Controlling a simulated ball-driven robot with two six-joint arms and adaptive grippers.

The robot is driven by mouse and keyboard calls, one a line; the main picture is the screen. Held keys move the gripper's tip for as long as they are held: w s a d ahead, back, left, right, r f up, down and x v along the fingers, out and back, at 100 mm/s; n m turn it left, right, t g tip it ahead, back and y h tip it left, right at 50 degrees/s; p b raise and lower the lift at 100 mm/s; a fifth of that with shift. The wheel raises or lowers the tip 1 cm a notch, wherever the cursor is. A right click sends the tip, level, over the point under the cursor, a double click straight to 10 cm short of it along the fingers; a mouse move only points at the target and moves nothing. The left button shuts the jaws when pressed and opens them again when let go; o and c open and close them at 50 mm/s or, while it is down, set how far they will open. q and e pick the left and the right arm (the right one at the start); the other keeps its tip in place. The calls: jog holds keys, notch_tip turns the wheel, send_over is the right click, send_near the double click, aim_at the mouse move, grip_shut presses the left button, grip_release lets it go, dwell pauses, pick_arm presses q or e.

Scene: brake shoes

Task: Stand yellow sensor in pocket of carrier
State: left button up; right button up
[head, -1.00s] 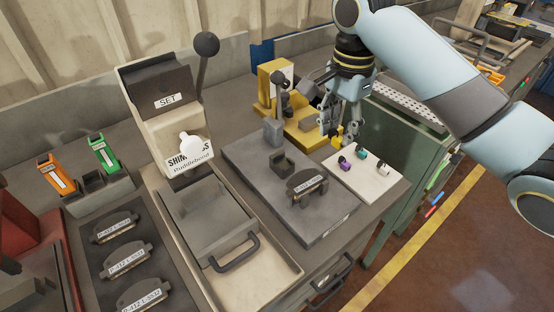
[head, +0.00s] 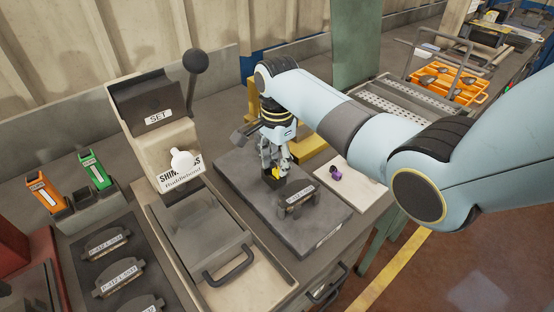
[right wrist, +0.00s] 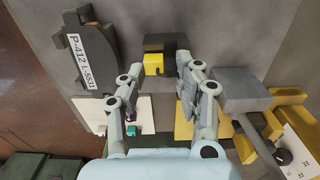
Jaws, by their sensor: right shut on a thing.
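The yellow sensor (head: 276,173) is at the fingertips of my right gripper (head: 273,166), low over the grey slab (head: 232,165). In the right wrist view the sensor (right wrist: 153,64) lies between the two fingers of the right gripper (right wrist: 160,63), which is shut on it. The dark block with the pocket (right wrist: 165,42) is right at the sensor, just beyond it in that view. Whether the sensor's lower end is inside the pocket or only over it, I cannot tell. In the head view my gripper and the sensor hide most of that block. My left gripper is not in view.
A labelled brake shoe (head: 297,199) stands on the slab close beside the gripper. A white pad (head: 362,188) holds a purple sensor (head: 336,173). A press with a lever (head: 155,120) stands left, and a yellow fixture (head: 318,140) behind.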

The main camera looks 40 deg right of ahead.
aim_at(277, 167)
jog(key=shift+f, duration=0.15)
jog(key=o, duration=1)
notch_tip(277, 167, up, 12)
jog(key=shift+r, duration=0.2)
dwell(0.4)
